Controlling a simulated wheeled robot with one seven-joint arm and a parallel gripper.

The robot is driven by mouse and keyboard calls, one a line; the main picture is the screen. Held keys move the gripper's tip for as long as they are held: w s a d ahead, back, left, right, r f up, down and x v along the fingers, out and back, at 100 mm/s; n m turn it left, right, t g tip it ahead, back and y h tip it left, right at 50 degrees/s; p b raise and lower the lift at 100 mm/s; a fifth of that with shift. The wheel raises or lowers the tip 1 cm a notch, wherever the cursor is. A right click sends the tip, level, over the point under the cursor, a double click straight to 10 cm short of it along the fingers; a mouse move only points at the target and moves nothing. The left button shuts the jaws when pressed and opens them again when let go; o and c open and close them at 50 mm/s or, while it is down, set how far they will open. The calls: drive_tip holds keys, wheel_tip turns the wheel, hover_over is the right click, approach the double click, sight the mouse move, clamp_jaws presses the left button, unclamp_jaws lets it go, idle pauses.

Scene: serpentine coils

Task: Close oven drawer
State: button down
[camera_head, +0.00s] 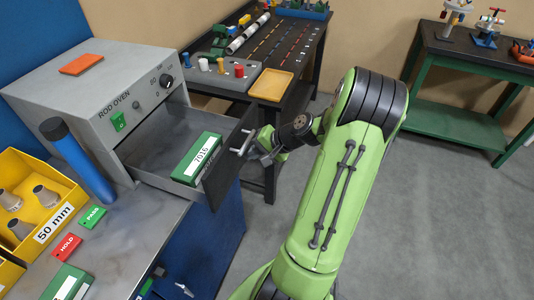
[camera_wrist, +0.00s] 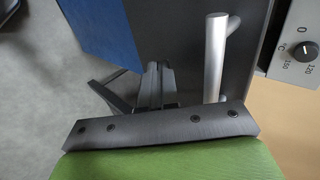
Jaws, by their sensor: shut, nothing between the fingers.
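The grey rod oven (camera_head: 95,85) sits on the bench at the left, and its drawer (camera_head: 150,170) is pulled out. A green box marked 7018 (camera_head: 196,158) lies inside the drawer. The drawer's dark front panel (camera_head: 228,170) carries a silver bar handle (camera_head: 243,143), which also shows in the wrist view (camera_wrist: 215,58). My gripper (camera_head: 266,157) is in front of the panel, close to the handle. In the wrist view my shut, empty fingers (camera_wrist: 158,72) point at the dark panel (camera_wrist: 180,35) beside the handle, not around it. I cannot tell whether they touch the panel.
A blue cylinder (camera_head: 77,160) leans by the oven's front left. A yellow bin (camera_head: 62,205) and PASS and HOLD tags (camera_head: 67,247) are on the bench. A dark table with a yellow tray (camera_head: 270,85) stands behind. A green-framed table (camera_head: 470,100) is at right. Floor between is clear.

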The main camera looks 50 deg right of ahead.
drive_tip(key=shift+w+a, duration=0.2)
drive_tip(key=shift+w, duration=0.3)
